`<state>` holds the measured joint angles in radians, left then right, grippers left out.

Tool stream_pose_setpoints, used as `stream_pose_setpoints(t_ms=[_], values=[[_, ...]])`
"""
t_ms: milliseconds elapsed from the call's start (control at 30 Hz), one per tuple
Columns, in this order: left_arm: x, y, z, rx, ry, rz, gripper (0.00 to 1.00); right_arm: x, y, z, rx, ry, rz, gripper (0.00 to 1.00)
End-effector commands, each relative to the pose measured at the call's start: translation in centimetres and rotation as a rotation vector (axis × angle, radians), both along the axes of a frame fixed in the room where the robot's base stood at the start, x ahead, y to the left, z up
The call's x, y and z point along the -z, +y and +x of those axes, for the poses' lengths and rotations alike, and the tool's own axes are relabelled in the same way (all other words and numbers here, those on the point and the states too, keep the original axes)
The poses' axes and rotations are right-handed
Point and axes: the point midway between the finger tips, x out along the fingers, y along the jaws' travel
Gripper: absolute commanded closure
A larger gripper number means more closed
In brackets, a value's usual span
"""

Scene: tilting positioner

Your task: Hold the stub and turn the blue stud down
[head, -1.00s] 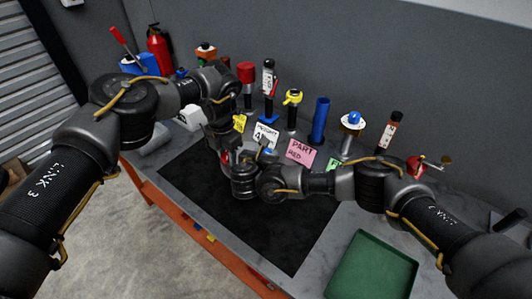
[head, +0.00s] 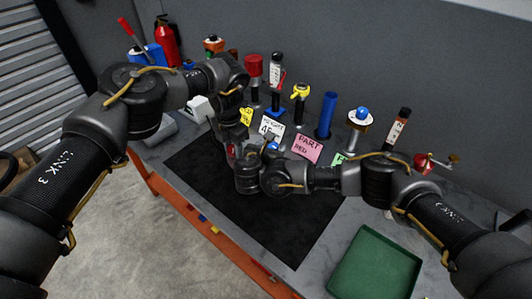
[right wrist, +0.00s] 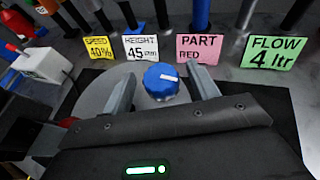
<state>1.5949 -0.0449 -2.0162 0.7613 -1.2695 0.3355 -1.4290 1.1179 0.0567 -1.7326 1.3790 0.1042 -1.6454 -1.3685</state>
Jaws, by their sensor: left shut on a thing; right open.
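The blue stud (right wrist: 161,80), a round knob with a white mark on top, sits on a pale grey round plate (right wrist: 148,100) in the right wrist view. A small blue patch of the stud (head: 272,146) shows in the head view. My right gripper (right wrist: 162,76) is open, with one finger on each side of the stud and gaps between. My left gripper (head: 230,148) points down at the far side of the black mat, shut; its fingertips and the stub are mostly hidden behind my arms.
Cards reading speed, height 45 (right wrist: 141,47), part red (right wrist: 200,48) and flow 4 ltr (right wrist: 270,53) stand behind the plate. A row of posts with coloured tops, including a blue tube (head: 326,115), lines the back. A green tray (head: 375,265) lies at front right. The black mat's front (head: 270,225) is clear.

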Motion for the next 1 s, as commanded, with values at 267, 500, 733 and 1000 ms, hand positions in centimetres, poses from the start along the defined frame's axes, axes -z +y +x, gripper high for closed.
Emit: stream_pose_setpoints(t_ms=[267, 500, 733, 1000], values=[[0.0, 0.0, 0.0, 0.0, 0.001, -0.001, 1.0, -2.2, 2.0, -5.0, -0.006, 0.0, 0.003, 0.41], [0.0, 0.0, 0.0, 0.0, 0.001, -0.001, 1.0, -3.7, 3.1, -8.3, -0.002, 0.0, 0.002, 0.41], [0.0, 0.0, 0.0, 0.0, 0.001, -0.001, 1.0, -4.2, 3.5, -9.4, -0.001, -0.001, 0.0, 0.41], [0.0, 0.0, 0.0, 0.0, 0.001, -0.001, 1.0, -4.3, 3.4, -9.4, 0.0, -0.002, 0.0, 0.41]])
